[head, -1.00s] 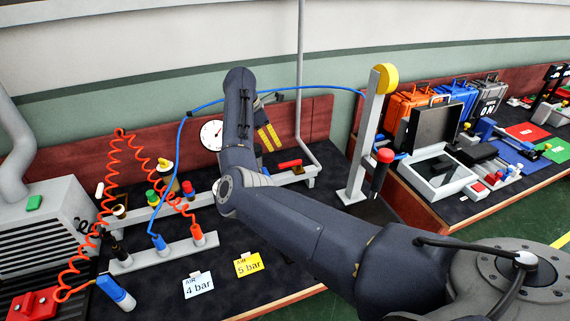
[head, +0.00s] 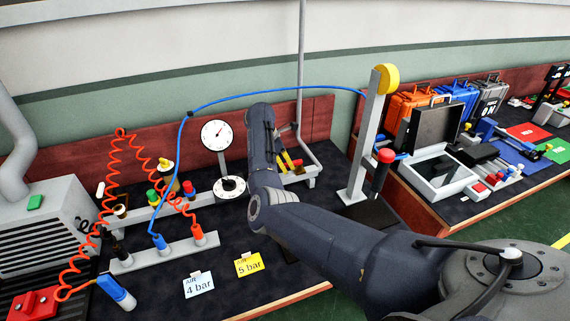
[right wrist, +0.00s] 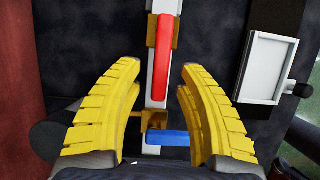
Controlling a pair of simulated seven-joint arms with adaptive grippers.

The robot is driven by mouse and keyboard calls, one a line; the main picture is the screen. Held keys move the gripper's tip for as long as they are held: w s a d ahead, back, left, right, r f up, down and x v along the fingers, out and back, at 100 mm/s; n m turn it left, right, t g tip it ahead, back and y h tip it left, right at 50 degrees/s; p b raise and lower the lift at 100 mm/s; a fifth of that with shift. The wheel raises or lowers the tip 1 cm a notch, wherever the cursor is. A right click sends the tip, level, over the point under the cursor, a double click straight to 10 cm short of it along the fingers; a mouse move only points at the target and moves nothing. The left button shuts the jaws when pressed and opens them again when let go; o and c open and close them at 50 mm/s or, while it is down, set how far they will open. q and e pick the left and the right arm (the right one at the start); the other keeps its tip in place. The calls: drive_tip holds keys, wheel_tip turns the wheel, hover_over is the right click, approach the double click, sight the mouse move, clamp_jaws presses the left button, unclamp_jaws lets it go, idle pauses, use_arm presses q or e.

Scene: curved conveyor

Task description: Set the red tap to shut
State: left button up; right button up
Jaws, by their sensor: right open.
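The red tap has a red handle (right wrist: 163,58) that lies lengthwise along the grey pipe (right wrist: 155,90) in the right wrist view. A little of its red (head: 298,163) shows past my fingers in the head view. My right gripper (head: 289,161) has yellow fingers and points down at the pipe at the back of the bench. In the right wrist view this gripper (right wrist: 158,70) is open and empty. Its fingers stand on either side of the pipe, with the red handle's near end between the tips. I cannot tell the height gap. My left gripper is out of view.
A blue handle (right wrist: 168,138) lies crosswise to the pipe, close to the red one. A gauge (head: 216,134) and a round dial (head: 230,188) stand left of my arm. A post with a yellow top (head: 385,80) and a red-knobbed lever (head: 385,156) stands right.

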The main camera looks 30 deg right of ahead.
idle(0.3)
clamp_jaws()
idle(0.3)
